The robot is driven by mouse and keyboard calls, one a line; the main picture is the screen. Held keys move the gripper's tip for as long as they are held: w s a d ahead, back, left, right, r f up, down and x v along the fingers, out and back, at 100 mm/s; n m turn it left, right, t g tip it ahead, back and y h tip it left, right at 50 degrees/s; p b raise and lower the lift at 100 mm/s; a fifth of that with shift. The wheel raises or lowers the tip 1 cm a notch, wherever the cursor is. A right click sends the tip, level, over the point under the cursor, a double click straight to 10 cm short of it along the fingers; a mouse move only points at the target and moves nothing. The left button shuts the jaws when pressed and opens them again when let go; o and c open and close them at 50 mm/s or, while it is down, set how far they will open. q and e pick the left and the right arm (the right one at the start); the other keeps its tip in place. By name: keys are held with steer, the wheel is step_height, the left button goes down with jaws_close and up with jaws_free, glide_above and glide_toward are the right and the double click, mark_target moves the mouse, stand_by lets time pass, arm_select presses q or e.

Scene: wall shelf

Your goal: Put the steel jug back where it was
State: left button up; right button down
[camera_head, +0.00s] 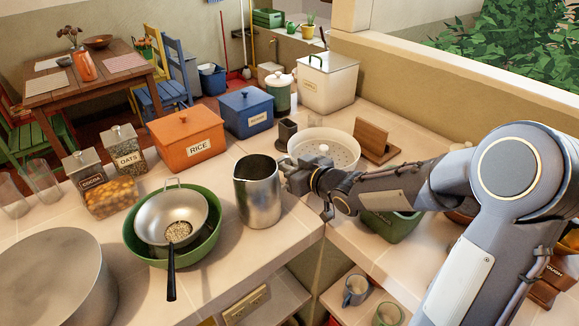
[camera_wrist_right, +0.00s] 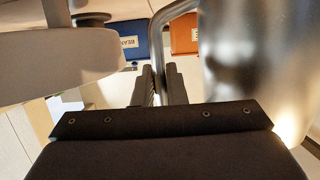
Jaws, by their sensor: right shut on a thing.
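The steel jug (camera_head: 258,192) is upright over the tiled counter, right of the green bowl with a steel strainer in it. I cannot tell whether its base touches the tiles. My right gripper (camera_head: 288,172) is at the jug's right side. In the right wrist view the fingers (camera_wrist_right: 164,82) are shut on the jug's handle (camera_wrist_right: 157,40), and the jug's shiny body (camera_wrist_right: 255,60) fills the right side. My left gripper is not in view.
The green bowl (camera_head: 216,238) stands close left of the jug. Behind are an orange rice box (camera_head: 187,140), a blue box (camera_head: 246,113) and a white colander (camera_head: 302,144). A large steel pot (camera_head: 55,285) stands front left. The counter's front edge (camera_head: 275,270) is near the jug.

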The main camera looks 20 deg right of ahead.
steer(key=c, duration=1.5)
jaws_free()
steer(key=shift+r, duration=0.1)
steer(key=s+d+r+m+h+p, duration=0.1)
steer(key=s+d+r+m+h, duration=0.1)
steer(key=s+d, duration=0.35)
steer(key=s+d+r+m+h+p, duration=0.1)
steer(key=s+d+r+h, duration=0.1)
steer(key=s, duration=0.6)
steer(key=s+a+f+g+y, duration=0.1)
steer(key=s+a+g, duration=0.1)
steer(key=s, duration=0.4)
steer(key=s+a+f+m+g+y, duration=0.1)
steer(key=s+a+g, duration=0.2)
steer(key=s, duration=0.3)
steer(key=s+a+f+m+g, duration=0.1)
steer(key=s+a+g, duration=0.1)
steer(key=s, duration=0.5)
steer(key=shift+a+f+g+y, duration=0.3)
steer(key=shift+a+g+y, duration=0.1)
steer(key=shift+g, duration=0.2)
steer(key=shift+d, duration=0.1)
